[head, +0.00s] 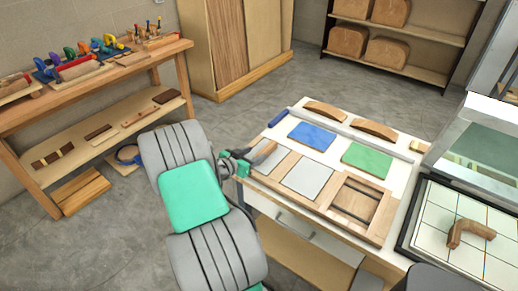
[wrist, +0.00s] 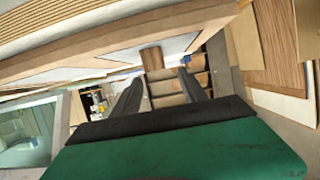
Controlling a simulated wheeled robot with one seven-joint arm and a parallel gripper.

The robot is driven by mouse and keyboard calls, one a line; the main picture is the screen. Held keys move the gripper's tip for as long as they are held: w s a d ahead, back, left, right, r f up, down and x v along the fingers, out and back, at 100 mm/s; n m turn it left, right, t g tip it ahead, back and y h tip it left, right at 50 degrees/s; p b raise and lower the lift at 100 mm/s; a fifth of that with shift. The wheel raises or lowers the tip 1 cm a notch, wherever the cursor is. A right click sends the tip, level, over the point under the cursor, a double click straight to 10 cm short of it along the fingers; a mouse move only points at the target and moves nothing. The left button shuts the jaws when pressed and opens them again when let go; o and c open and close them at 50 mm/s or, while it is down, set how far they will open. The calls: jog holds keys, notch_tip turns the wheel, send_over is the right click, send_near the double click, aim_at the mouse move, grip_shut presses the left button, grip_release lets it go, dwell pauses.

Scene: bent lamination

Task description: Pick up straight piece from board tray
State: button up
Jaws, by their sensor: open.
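The board tray (head: 288,152) is a light wooden frame on the white-topped table, with several panels in it. A short brown wooden piece (head: 265,150) lies at its left end; it looks like the straight piece. My gripper (head: 250,159) is right beside this piece, at the tray's left edge. In the wrist view the dark fingers of my gripper (wrist: 160,82) are apart with nothing between them. A brown block end (wrist: 151,58) shows just beyond the fingertips, roughly centred between them. Whether the fingers touch it I cannot tell.
Blue (head: 312,136) and green (head: 367,159) panels and two curved wood pieces (head: 374,129) lie behind. A slatted frame (head: 357,207) fills the front right. A bent piece (head: 470,235) rests on a gridded board at right. A tool bench (head: 95,80) stands at left.

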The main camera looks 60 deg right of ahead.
aim_at(262, 152)
jog(key=shift+s+d+f, duration=0.15)
jog(key=shift+d+f, duration=0.05)
jog(key=shift+f, duration=0.05)
jog(key=p+x, duration=0.2)
jog(key=x, duration=0.4)
jog(key=shift+s+d+p, duration=0.2)
jog(key=shift+d+p, duration=0.05)
jog(key=shift+p, duration=0.05)
jog(key=shift+d+f, duration=0.25)
jog(key=shift+c, duration=0.5)
grip_shut()
